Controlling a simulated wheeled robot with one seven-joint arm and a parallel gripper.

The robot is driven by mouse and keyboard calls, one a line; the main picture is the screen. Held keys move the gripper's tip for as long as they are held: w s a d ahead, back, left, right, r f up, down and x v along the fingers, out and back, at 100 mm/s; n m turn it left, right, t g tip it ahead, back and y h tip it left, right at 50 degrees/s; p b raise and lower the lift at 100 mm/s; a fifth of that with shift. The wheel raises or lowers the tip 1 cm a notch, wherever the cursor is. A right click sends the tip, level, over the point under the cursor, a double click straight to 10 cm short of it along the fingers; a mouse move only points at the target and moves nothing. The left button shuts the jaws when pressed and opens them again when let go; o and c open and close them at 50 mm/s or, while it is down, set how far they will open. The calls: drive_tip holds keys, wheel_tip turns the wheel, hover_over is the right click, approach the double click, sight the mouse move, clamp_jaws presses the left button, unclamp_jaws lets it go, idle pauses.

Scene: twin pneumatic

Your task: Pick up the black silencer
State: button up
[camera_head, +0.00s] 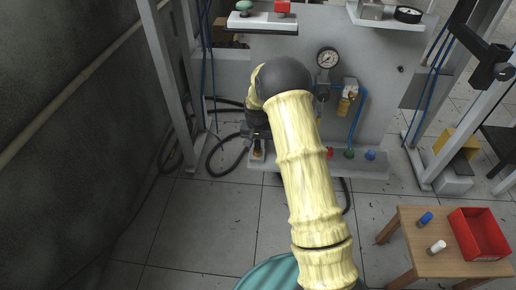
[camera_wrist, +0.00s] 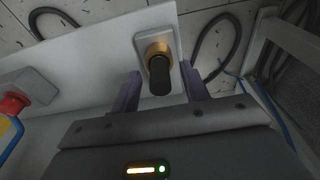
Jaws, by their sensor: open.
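The black silencer (camera_wrist: 159,80) is a dark cylinder on a brass fitting (camera_wrist: 157,50) on a small plate, mounted on the pale panel ledge. In the wrist view my gripper (camera_wrist: 160,82) is open, with one finger on each side of the silencer and visible gaps between. In the head view my gripper (camera_head: 257,148) is down at the left end of the ledge (camera_head: 310,162), largely hidden behind my arm. A small dark and brass piece shows beside it there; I cannot make out its detail.
A red button (camera_head: 329,153), a green one (camera_head: 350,154) and a blue one (camera_head: 370,155) sit along the ledge. A gauge (camera_head: 328,58) and blue tubing are on the panel. Black hoses (camera_head: 222,160) loop at left. A wooden stool (camera_head: 420,262) bears a red bin (camera_head: 480,236) and two small cylinders.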

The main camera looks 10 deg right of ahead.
sight(257, 142)
clamp_jaws()
idle(0.3)
drive_tip(key=shift+r+p, duration=0.45)
drive_tip(key=shift+r, duration=0.05)
drive_tip(key=r+p, duration=0.3)
drive_tip(key=shift+s+a, duration=0.2)
drive_tip(key=shift+s, duration=0.2)
drive_tip(key=s+a+p, duration=0.2)
drive_tip(key=s+p, duration=0.1)
drive_tip(key=s, duration=0.5)
drive_tip(key=s+a+p, duration=0.2)
drive_tip(key=s+a, duration=0.1)
drive_tip(key=s, duration=0.5)
drive_tip(key=shift+s+f+p, duration=0.2)
drive_tip(key=shift+f+p, duration=0.05)
drive_tip(key=shift+p, duration=0.15)
